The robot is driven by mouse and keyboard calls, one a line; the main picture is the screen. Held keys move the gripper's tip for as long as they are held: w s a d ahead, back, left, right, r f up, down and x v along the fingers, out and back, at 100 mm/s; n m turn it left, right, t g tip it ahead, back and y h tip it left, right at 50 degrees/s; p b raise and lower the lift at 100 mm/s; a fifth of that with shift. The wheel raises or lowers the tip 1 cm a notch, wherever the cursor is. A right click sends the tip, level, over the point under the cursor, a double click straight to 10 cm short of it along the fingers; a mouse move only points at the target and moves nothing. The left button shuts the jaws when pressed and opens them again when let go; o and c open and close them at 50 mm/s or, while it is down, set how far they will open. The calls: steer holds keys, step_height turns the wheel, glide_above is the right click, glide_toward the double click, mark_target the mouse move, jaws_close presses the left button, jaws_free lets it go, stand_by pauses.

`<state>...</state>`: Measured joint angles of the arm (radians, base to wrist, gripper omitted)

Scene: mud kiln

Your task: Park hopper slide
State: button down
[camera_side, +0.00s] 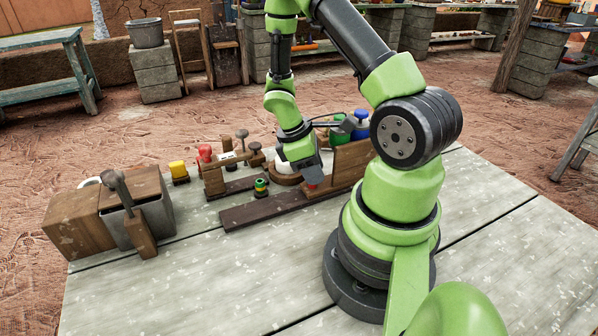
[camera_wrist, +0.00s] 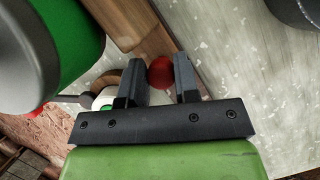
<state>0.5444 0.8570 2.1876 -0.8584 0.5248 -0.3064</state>
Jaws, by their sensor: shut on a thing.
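My gripper (camera_wrist: 161,82) is shut on a round red knob (camera_wrist: 161,70), which sits between its two dark fingers in the wrist view. In the side view my gripper (camera_side: 308,172) is low over the bench, and a bit of red shows just below it. The knob is beside a wooden piece (camera_wrist: 128,22) in the wrist view. A long dark wooden rail (camera_side: 262,210) lies on the bench under and left of my gripper. An upright wooden board (camera_side: 353,160) stands at the rail's right end. Which part is the slide itself I cannot tell; my gripper hides the knob's base.
Green (camera_side: 340,131) and blue (camera_side: 361,120) containers stand behind the board. A green-and-yellow button (camera_side: 261,187) sits near the rail. Left are a red-topped post (camera_side: 205,153), a yellow block (camera_side: 179,171) and a wooden box with a lever (camera_side: 118,185). The front bench is clear.

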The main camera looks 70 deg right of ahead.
steer(key=c, duration=0.9)
jaws_free()
steer(key=shift+d, duration=0.15)
steer(key=shift+o, duration=0.2)
steer(key=shift+r, duration=0.15)
steer(key=v, duration=0.9)
steer(key=shift+r, duration=0.35)
steer(key=shift+w, duration=0.15)
steer(key=s+a+r+m+t+y, duration=0.3)
steer(key=s+a+r+m+t, duration=0.2)
steer(key=a+r+t, duration=0.6)
steer(key=a+r+m, duration=0.2)
steer(key=a+r, duration=0.4)
steer(key=shift+a+m, duration=0.15)
steer(key=shift+m, duration=0.25)
